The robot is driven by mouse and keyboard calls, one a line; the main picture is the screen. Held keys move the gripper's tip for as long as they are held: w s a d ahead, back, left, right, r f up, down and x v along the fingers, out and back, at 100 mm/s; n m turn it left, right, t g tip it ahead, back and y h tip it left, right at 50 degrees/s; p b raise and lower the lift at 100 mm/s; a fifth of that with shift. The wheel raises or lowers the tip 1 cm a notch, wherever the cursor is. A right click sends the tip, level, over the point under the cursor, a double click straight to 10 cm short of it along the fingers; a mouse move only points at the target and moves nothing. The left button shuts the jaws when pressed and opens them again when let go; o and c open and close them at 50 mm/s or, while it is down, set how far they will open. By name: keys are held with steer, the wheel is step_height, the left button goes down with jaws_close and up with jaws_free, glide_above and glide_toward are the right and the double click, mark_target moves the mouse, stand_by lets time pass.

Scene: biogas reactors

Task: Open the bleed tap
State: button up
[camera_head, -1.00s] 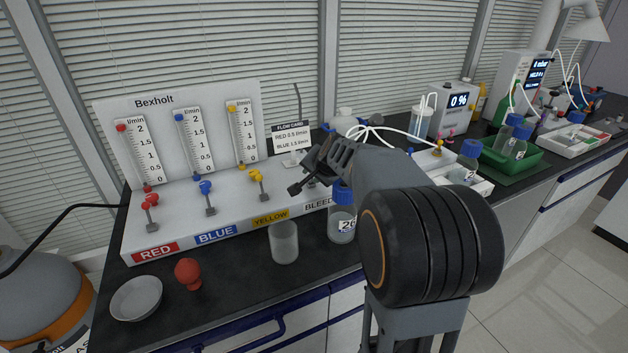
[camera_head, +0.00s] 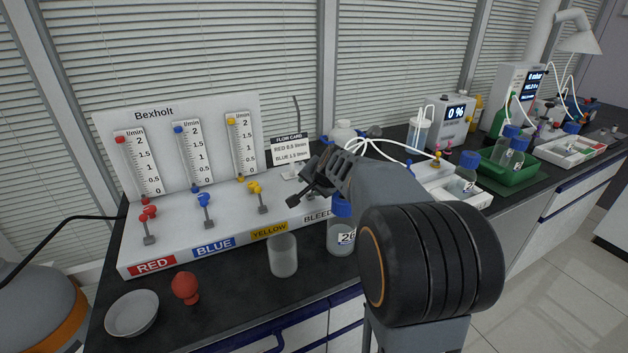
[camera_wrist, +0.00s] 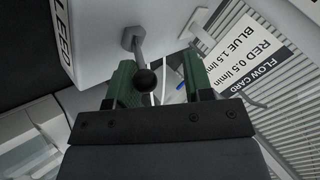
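The bleed tap shows in the wrist view as a grey metal stem with a round black knob (camera_wrist: 146,80), rising from the white panel (camera_wrist: 98,30). My gripper (camera_wrist: 158,82) has its two green fingers on either side of the knob, with gaps visible, so it looks open around the tap and not closed on it. In the head view my gripper (camera_head: 310,188) is over the right end of the white Bexholt panel, above the BLEED label (camera_head: 317,216). There the tap is mostly hidden by my gripper and arm.
Red (camera_head: 149,214), blue (camera_head: 204,201) and yellow (camera_head: 256,189) taps stand left on the panel. A flow card (camera_head: 290,148) is behind my gripper. A clear cup (camera_head: 282,255), a blue-capped bottle (camera_head: 341,238), a red knob-shaped object (camera_head: 186,288) and a white dish (camera_head: 132,313) stand in front.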

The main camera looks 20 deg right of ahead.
step_height(320, 180, up, 4)
steer(key=shift+f+p, duration=0.1)
steer(key=shift+p, duration=0.45)
steer(key=s+a+f+v, duration=0.1)
steer(key=v, duration=0.7)
steer(key=a+f+v, duration=0.1)
steer(key=a+v, duration=0.1)
steer(key=v, duration=0.6)
steer(key=shift+s, duration=0.55)
steer(key=shift+r, duration=0.15)
steer(key=shift+a+p, duration=0.1)
steer(key=shift+p, duration=0.25)
steer(key=s+a+f+n+g+p, duration=0.5)
steer(key=s+a+n+p, duration=0.4)
steer(key=s+n+p, duration=0.2)
steer(key=shift+s+f+g+p, duration=0.3)
steer(key=shift+f+g, duration=0.1)
steer(key=shift+f, duration=0.35)
steer(key=shift+c, duration=0.4)
